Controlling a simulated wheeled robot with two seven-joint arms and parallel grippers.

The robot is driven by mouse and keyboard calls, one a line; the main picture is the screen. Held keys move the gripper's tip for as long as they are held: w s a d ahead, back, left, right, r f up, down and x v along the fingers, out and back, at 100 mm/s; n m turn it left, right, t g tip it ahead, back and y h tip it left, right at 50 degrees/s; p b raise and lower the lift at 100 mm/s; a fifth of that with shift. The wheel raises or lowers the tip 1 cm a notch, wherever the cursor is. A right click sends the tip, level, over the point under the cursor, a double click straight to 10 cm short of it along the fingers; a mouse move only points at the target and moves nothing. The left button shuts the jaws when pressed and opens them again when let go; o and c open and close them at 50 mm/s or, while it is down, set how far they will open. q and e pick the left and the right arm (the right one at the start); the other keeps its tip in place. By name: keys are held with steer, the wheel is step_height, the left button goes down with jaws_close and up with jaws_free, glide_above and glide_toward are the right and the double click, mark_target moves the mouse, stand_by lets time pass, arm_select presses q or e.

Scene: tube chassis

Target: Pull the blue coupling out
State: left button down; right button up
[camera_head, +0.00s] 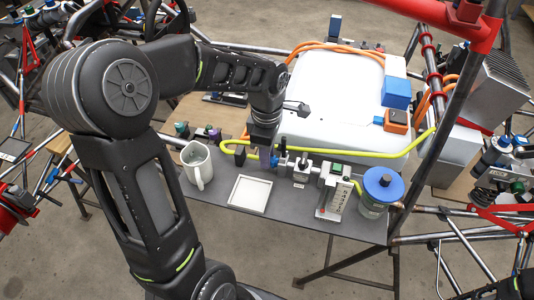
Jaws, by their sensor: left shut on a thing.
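My left gripper (265,152) reaches down over the front of the grey bench, near the yellow hose. It is shut on the small blue coupling (274,161), which shows low at its right side; the fingertips and most of the grip are too small and dark to make out. The metal fitting block (301,170) stands just right of the coupling. Whether the coupling touches this fitting cannot be told. My right gripper is not in view.
A blue-lidded jar (382,188) is at the right. A yellow hose (375,154) crosses behind, before a large white case (335,95). Red and grey tubes rise at right.

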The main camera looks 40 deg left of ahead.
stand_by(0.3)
arm_select(q)
steer(key=shift+s+a, duration=0.25)
steer(key=shift+a, duration=0.55)
steer(key=shift+s+a, duration=0.25)
steer(key=shift+a, duration=0.55)
steer(key=c, duration=1.3)
jaws_free()
steer(key=shift+a, duration=0.1)
steer(key=shift+o, duration=0.5)
steer(key=shift+r, duration=0.1)
step_height(320, 180, up, 8)
steer(key=b, duration=0.1)
steer(key=shift+f, duration=0.2)
